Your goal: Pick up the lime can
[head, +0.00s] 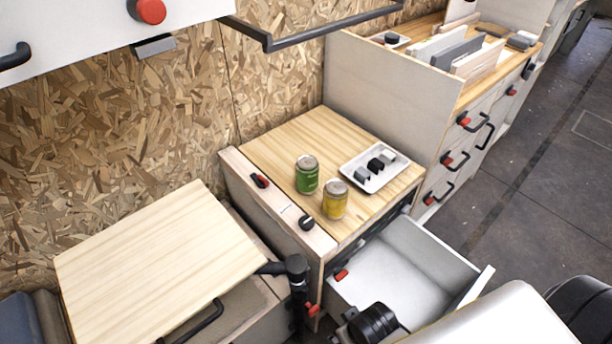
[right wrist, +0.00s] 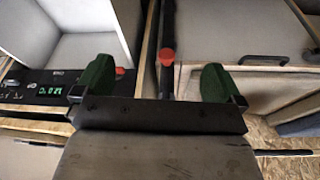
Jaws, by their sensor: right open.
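The lime can (head: 307,174) is green with a silver top. It stands upright on the wooden top of a cabinet in the head view. A yellow can (head: 335,199) stands upright close beside it, to its lower right. My right gripper (right wrist: 157,80) shows in the right wrist view with its two green fingers wide apart and nothing between them. Neither can shows in that view. My left gripper is not in view.
A white tray (head: 375,168) with small dark and grey blocks lies right of the cans. A drawer (head: 400,262) stands open below the cabinet top. A wooden board (head: 155,262) is at lower left. A black rail (head: 330,32) hangs above.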

